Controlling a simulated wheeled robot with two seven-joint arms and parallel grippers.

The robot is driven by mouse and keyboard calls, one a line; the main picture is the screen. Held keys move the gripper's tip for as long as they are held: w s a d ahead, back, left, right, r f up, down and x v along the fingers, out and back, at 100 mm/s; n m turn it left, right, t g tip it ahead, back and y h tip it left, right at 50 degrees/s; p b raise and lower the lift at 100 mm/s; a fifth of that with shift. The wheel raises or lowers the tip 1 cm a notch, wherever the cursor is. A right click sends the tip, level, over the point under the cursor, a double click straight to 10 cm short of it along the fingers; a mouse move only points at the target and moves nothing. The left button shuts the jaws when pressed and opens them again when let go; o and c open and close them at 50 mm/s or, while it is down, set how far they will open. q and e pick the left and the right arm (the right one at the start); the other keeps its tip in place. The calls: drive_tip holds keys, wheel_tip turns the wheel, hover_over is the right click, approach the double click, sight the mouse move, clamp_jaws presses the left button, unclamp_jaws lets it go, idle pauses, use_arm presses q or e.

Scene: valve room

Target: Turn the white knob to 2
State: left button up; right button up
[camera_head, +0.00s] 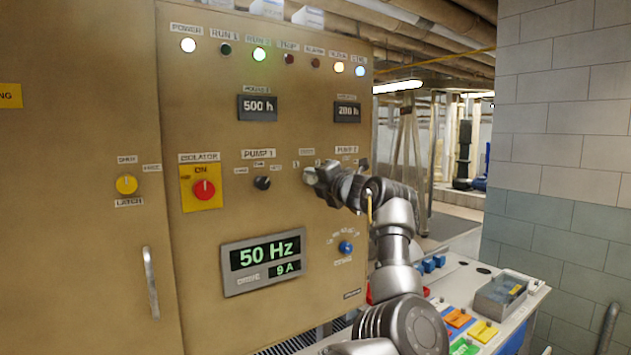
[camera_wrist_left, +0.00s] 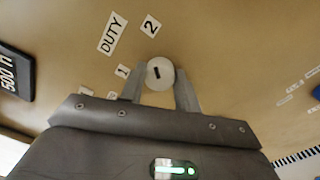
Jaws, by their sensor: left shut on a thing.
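The white knob (camera_wrist_left: 166,67) is on the tan panel in the left wrist view, with a short dark mark on its face. Labels "1" (camera_wrist_left: 122,71), "2" (camera_wrist_left: 150,27) and "DUTY" (camera_wrist_left: 112,33) lie around it. I cannot tell clearly which label the mark points to. My left gripper (camera_wrist_left: 161,84) is shut on the knob, one finger on each side. In the head view the left gripper (camera_head: 314,176) is at the panel and mostly hides the knob. My right gripper is not in view.
Near the gripper are a black selector (camera_head: 262,183), a blue knob (camera_head: 345,247) and a red isolator switch (camera_head: 204,189). A display (camera_head: 263,262) reads 50 Hz. A bench (camera_head: 530,291) with a grey tray (camera_head: 499,297) and coloured pieces stands at the lower right.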

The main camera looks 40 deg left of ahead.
use_arm(q)
drive_tip(key=shift+m, duration=0.6)
drive_tip(key=o, duration=1)
drive_tip(key=shift+a, duration=0.1)
drive_tip(key=shift+s+d+f, duration=0.1)
drive_tip(key=shift+d+f, duration=0.05)
drive_tip(key=shift+d, duration=0.2)
drive_tip(key=b+v, duration=0.5)
drive_tip(key=v, duration=0.5)
